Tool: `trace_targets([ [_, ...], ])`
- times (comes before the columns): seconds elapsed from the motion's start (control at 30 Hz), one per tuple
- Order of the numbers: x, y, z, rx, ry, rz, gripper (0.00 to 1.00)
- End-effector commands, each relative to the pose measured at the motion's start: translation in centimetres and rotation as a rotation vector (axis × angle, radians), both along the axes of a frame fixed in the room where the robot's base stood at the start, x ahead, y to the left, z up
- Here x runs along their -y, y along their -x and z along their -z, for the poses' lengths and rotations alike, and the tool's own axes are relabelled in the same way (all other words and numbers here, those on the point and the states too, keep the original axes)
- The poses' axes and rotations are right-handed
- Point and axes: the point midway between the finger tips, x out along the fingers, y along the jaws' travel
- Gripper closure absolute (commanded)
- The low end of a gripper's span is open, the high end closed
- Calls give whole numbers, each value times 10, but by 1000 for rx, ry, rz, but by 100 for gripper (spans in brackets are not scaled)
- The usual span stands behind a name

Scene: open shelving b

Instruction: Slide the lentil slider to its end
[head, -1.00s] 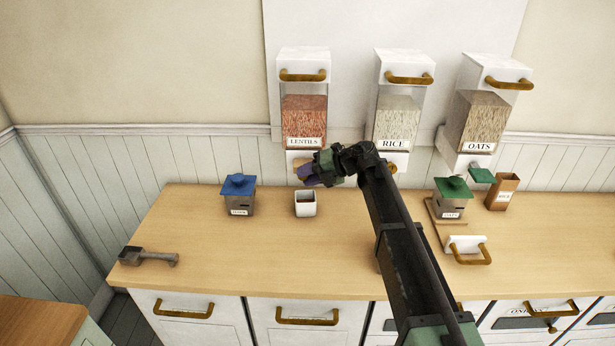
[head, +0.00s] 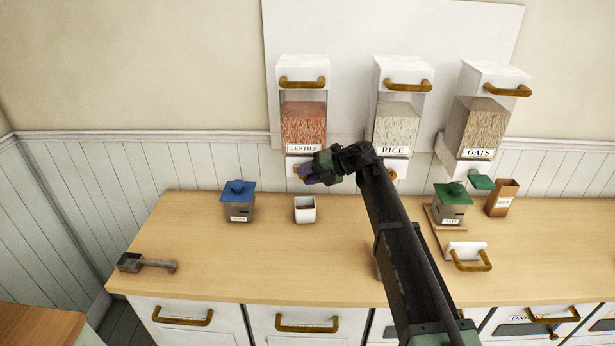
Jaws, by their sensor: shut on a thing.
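The lentil dispenser (head: 303,124) hangs on the wall panel at the left of the row, with reddish lentils behind its window and a LENTILS label. Its slider (head: 291,166) is at the white base under the label, mostly hidden by my gripper. My gripper (head: 308,174) comes in from the right on my dark arm and is shut on the slider's handle. The fingertips and most of the handle are hard to make out. A white square cup (head: 305,211) stands on the counter below, its inside brownish.
Rice (head: 397,125) and oats (head: 484,128) dispensers hang to the right. On the wooden counter (head: 230,265) stand a blue-lidded canister (head: 238,203), a green-lidded canister (head: 451,207), a brown open box (head: 502,199) and a grey scoop (head: 146,263).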

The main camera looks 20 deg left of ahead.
Motion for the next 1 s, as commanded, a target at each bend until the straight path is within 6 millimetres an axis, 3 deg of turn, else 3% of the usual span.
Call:
trace_targets([
  [0.3, 0, 1, 0, 0, -1, 0, 94],
  [0.33, 0, 1, 0, 0, -1, 0, 65],
  [0.5, 0, 1, 0, 0, -1, 0, 40],
  [0.8, 2, 0, -2, 0, 0, 0, 40],
  [1.0, 28, -5, -19, 0, 0, 1, 40],
])
